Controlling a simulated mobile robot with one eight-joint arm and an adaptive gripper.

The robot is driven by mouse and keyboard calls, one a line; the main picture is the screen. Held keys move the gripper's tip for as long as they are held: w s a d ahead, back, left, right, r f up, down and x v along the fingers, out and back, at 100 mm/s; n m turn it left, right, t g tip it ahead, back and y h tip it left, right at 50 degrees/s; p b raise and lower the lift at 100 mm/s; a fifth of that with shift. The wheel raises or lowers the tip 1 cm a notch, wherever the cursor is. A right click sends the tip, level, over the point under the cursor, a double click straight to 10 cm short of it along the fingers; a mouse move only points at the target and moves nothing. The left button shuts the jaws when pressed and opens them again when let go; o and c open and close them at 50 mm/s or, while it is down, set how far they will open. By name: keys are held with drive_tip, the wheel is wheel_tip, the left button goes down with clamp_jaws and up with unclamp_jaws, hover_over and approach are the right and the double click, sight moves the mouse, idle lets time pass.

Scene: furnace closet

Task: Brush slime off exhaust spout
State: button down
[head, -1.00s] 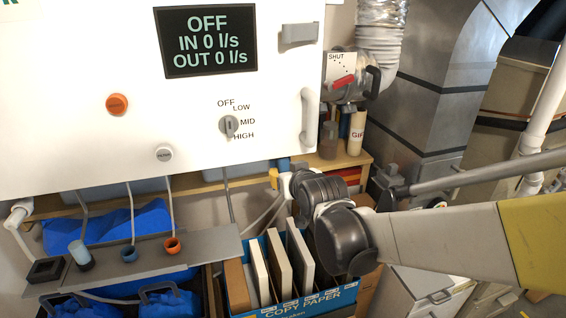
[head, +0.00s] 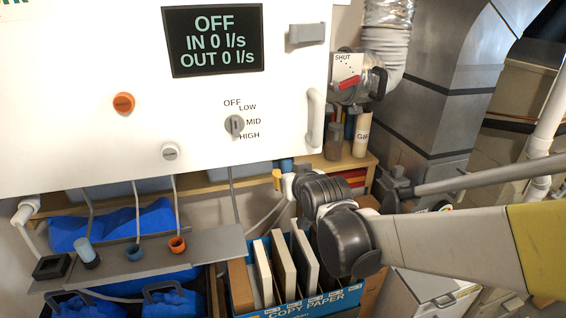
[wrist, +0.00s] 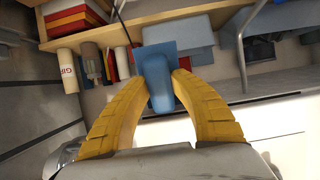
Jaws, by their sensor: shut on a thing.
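My gripper (wrist: 160,92) has yellow fingers shut on a blue thing (wrist: 157,70), likely the brush handle, in the wrist view. Its far end and any bristles are not clear. In the head view the gripper is mostly hidden behind my dark wrist joints, with a bit of yellow finger (head: 277,177) and blue showing below the white cabinet. No slime can be made out. I cannot tell which part is the exhaust spout; a white elbow pipe (head: 28,206) sticks out at the cabinet's lower left, and a ribbed silver duct (head: 388,40) rises at its right.
The white cabinet (head: 60,110) has a display reading OFF. A damper plate marked SHUT (head: 346,68) is beside it. Below are a wooden shelf (head: 335,170), a grey ledge (head: 205,250) with small cups, and a blue copy-paper box (head: 330,300). A large metal duct (head: 440,80) stands at right.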

drive_tip(key=shift+w+d, duration=0.15)
drive_tip(key=shift+d, duration=0.25)
drive_tip(key=shift+a, duration=0.1)
drive_tip(key=shift+s+a, duration=0.15)
drive_tip(key=shift+a, duration=0.35)
drive_tip(key=shift+s+a, duration=0.15)
drive_tip(key=shift+a, duration=0.35)
drive_tip(key=shift+d, duration=0.1)
drive_tip(key=shift+w+d, duration=0.15)
drive_tip(key=shift+d, duration=0.35)
drive_tip(key=shift+w+d, duration=0.15)
drive_tip(key=shift+d, duration=0.35)
drive_tip(key=shift+a, duration=0.1)
drive_tip(key=shift+s+a, duration=0.15)
drive_tip(key=shift+a, duration=0.35)
drive_tip(key=shift+s+a, duration=0.15)
drive_tip(key=shift+a, duration=0.35)
